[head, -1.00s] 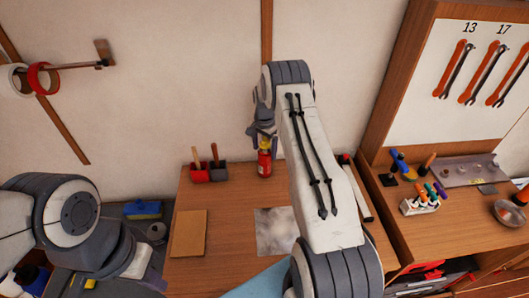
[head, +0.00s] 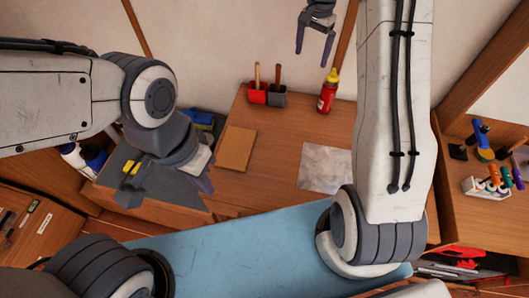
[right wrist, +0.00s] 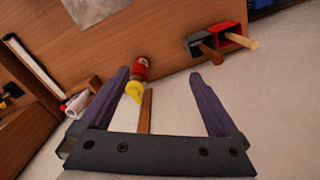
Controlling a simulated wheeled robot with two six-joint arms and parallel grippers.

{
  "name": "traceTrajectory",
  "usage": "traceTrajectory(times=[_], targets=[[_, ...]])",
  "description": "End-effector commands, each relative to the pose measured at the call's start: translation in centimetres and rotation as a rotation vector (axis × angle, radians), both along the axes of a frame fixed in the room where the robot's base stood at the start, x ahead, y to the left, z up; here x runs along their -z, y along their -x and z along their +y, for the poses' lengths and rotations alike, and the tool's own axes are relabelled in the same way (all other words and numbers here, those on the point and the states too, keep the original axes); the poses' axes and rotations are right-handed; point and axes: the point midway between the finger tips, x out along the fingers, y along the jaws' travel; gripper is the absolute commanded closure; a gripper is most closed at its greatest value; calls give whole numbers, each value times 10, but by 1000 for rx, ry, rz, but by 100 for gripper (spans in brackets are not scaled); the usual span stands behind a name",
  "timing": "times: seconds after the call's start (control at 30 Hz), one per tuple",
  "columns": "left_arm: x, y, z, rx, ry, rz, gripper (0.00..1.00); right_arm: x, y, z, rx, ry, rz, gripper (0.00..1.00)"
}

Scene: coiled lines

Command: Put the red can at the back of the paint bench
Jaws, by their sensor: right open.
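The red can (head: 327,96), with a yellow top, stands upright at the back of the wooden paint bench (head: 260,172), near the wall. It also shows in the right wrist view (right wrist: 141,69). My right gripper (head: 313,60) is open and empty, above and clear of the can. Its two spread fingers show in the right wrist view (right wrist: 159,74), with the can beyond their tips. My left gripper (head: 207,178) is over the front left of the bench. Its fingers are partly hidden, so I cannot tell its opening.
Two small pots, red (head: 257,95) and dark grey (head: 278,97), hold handled tools left of the can. A brown board (head: 236,149) and a grey sheet (head: 325,169) lie on the bench. My right arm covers its right part. A side bench (head: 470,215) holds colored markers.

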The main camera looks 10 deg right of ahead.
Motion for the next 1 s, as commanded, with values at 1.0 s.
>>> traceTrajectory(times=[1.0], targets=[[1,0,0,0,0,0,100,-39,362,237,-1578,-54,-71,4]])
